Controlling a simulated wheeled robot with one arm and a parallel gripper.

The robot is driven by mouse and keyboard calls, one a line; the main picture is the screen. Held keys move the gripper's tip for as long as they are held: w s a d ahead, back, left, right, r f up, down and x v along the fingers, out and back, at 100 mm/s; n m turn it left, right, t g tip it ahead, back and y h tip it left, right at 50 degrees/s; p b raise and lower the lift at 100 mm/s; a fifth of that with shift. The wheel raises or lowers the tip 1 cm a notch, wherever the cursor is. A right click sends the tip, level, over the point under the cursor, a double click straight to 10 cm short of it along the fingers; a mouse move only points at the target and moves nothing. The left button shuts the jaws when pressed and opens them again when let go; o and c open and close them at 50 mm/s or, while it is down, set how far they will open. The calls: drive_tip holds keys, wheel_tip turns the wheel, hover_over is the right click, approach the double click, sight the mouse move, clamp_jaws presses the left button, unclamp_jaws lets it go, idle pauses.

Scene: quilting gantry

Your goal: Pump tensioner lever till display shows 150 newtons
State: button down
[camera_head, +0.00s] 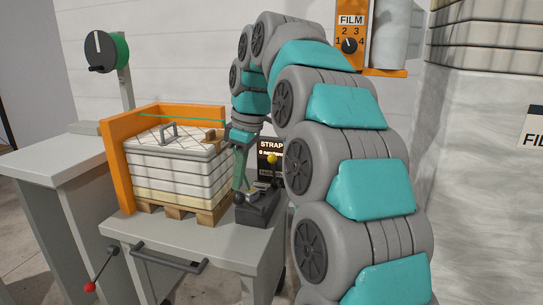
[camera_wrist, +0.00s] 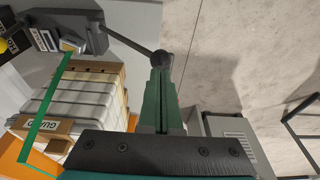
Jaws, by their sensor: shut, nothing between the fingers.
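The dark strap tensioner (camera_head: 257,205) sits on the grey table beside the strapped stack. It also shows at the upper left of the wrist view (camera_wrist: 88,33). Its lever is a thin rod (camera_wrist: 130,40) ending in a black ball knob (camera_wrist: 163,58). My gripper (camera_head: 239,186) is shut and empty, pointing down just left of the tensioner. In the wrist view its green fingers (camera_wrist: 162,75) end at the knob; I cannot tell whether they touch it. The black display (camera_head: 270,147) reads STRAP and seemingly 0 newtons, partly hidden by a yellow ball (camera_head: 272,158).
A stack of white quilted packs (camera_head: 170,165) stands on a wooden pallet (camera_head: 180,211) inside an orange corner frame (camera_head: 115,160). A green strap (camera_wrist: 44,115) runs over it. A FILM dial (camera_head: 349,45) is behind my arm.

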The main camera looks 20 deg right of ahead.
sight(238, 197)
drive_tip(key=shift+f+b, duration=0.65)
drive_tip(key=shift+f, duration=0.8)
drive_tip(key=shift+f, duration=0.1)
drive_tip(key=shift+s+a+f+b, duration=0.3)
drive_tip(key=shift+s+f+b, duration=0.15)
drive_tip(key=shift+f, duration=0.3)
drive_tip(key=shift+s+a+f+b, duration=0.15)
drive_tip(key=shift+s+f+b, duration=0.1)
drive_tip(key=shift+f, duration=0.1)
drive_tip(key=shift+s+a+f+b, duration=0.1)
drive_tip(key=shift+a+f+b, duration=0.05)
drive_tip(key=shift+f+b, duration=0.15)
drive_tip(key=shift+f, duration=0.15)
drive_tip(key=shift+s+a+f+b, duration=0.1)
drive_tip(key=shift+s+f+b, duration=0.05)
drive_tip(key=shift+f+b, duration=0.15)
drive_tip(key=shift+s+a+f+b, duration=0.1)
drive_tip(key=shift+f+b, duration=0.05)
drive_tip(key=shift+f, duration=0.3)
